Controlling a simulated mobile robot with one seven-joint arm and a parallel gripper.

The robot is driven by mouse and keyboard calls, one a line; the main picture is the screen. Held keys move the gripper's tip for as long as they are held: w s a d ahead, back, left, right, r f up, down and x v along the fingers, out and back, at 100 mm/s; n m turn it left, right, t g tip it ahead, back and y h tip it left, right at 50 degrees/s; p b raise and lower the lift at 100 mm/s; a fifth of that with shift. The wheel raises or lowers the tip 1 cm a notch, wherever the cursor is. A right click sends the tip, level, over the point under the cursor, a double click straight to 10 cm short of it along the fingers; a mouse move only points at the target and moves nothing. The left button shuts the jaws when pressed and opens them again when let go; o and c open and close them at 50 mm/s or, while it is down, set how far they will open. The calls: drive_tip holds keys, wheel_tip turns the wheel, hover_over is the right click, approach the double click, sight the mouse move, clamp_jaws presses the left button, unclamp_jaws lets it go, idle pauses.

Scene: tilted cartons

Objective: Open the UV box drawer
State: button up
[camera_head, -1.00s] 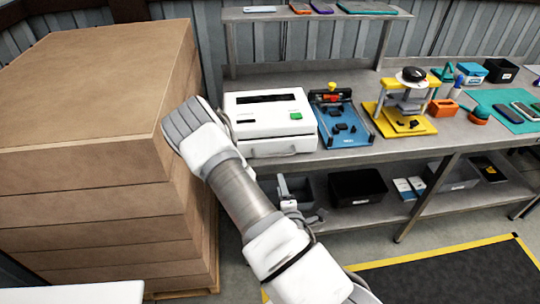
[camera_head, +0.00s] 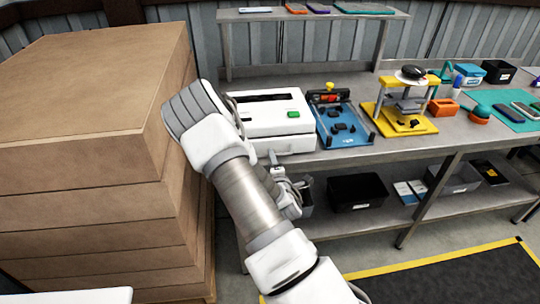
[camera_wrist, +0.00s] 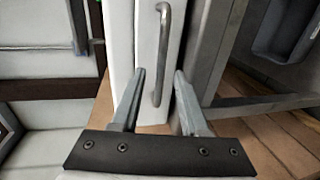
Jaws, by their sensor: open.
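The UV box (camera_head: 268,118), white with a green button and a dark slot on top, stands on the bench next to the cartons. Its drawer is on the front face below, and looks closed. In the wrist view the white drawer front (camera_wrist: 145,42) appears turned on its side, with a grey bar handle (camera_wrist: 166,45). My gripper (camera_wrist: 160,73) is open, one finger on each side of the handle in the picture; I cannot tell if the handle is fully between the fingertips. In the head view my gripper (camera_head: 277,160) is just below the box front, and the handle is hidden.
Stacked brown cartons (camera_head: 90,100) stand close to my arm on the left. A blue fixture (camera_head: 345,125) and a yellow press (camera_head: 402,118) are right of the box. A black bin (camera_head: 357,191) sits on the lower shelf. The floor in front has a yellow-edged black mat (camera_head: 450,275).

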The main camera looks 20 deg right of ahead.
drive_tip(key=shift+x, duration=1.85)
drive_tip(key=shift+c, duration=0.2)
clamp_jaws()
